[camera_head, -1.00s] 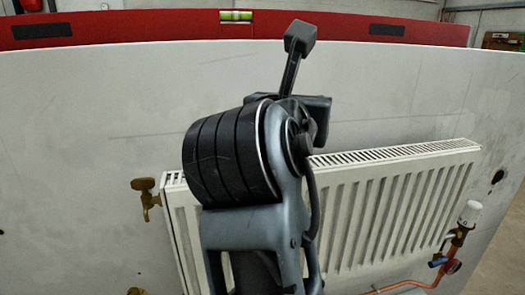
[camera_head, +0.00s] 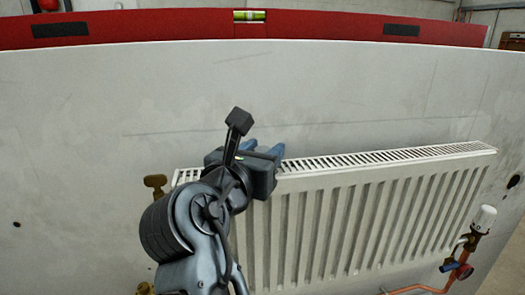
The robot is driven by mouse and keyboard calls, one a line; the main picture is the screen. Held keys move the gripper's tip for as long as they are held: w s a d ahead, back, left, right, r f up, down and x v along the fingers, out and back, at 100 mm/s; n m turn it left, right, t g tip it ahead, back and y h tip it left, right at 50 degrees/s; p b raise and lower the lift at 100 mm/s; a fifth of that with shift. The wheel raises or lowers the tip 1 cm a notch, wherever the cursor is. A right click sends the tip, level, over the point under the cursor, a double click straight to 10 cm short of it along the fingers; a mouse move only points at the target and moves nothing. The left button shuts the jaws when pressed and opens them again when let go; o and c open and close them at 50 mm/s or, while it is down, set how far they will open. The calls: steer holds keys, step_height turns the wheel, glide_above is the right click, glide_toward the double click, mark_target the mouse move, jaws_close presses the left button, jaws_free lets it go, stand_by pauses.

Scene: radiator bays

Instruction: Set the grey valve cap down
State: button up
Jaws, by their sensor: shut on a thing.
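My gripper (camera_head: 264,151) is at the top edge of the white radiator (camera_head: 345,225), toward its left end. Its two blue fingertips point away from me, toward the grey wall panel. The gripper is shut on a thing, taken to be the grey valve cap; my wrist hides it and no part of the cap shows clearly. I cannot tell whether it touches the radiator's top grille (camera_head: 390,155).
A brass valve (camera_head: 155,187) stands at the radiator's left end, partly behind my arm. A white-headed valve (camera_head: 485,218) with copper pipe (camera_head: 425,287) is at the right end. A red spirit level (camera_head: 330,24) lies along the top of the grey panel (camera_head: 90,120).

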steer(key=o, duration=1)
steer(key=shift+f, duration=0.1)
steer(key=shift+s+a, duration=0.1)
steer(key=shift+s, duration=0.1)
steer(key=b+v, duration=0.1)
steer(key=v, duration=1)
steer(key=shift+s, duration=0.25)
